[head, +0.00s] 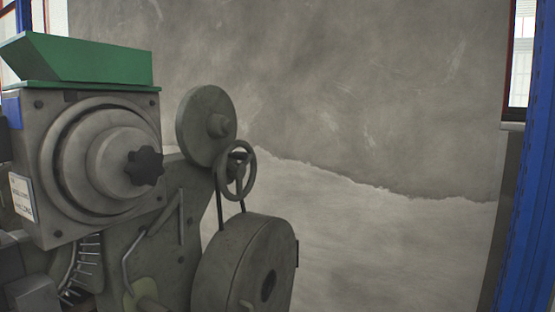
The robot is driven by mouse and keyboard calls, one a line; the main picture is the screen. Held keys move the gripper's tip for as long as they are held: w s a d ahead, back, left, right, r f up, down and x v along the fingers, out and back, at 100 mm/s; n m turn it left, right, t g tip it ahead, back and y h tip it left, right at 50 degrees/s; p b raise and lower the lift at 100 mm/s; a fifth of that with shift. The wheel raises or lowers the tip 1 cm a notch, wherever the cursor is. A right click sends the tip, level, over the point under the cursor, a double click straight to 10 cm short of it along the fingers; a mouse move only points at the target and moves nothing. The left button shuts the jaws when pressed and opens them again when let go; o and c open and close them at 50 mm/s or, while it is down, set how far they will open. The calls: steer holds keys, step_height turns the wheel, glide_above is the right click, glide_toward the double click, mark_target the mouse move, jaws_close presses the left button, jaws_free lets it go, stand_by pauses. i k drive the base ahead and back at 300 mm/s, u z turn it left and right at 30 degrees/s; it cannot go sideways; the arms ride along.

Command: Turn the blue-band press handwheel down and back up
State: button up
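A grey press (85,215) fills the left side of the head view, cut off by the left and bottom edges. A blue patch (11,110) shows at the upper left of its housing; I cannot tell whether it is a band. A small spoked handwheel (254,178) stands on the press's right side, below a solid grey disc (203,122) and above a large drum-like wheel (243,270). A dark star-shaped knob (145,166) sits on the round front boss. My gripper is not in view.
A green hopper (85,62) tops the press. A worn grey wall (370,110) stands behind, with a blue post (535,210) and a window (520,60) at the right. The space right of the press looks clear; the floor is not visible.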

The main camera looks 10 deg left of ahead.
mark_target(238, 171)
steer(key=u, duration=0.15)
steer(key=i, duration=0.9)
steer(key=z, duration=0.05)
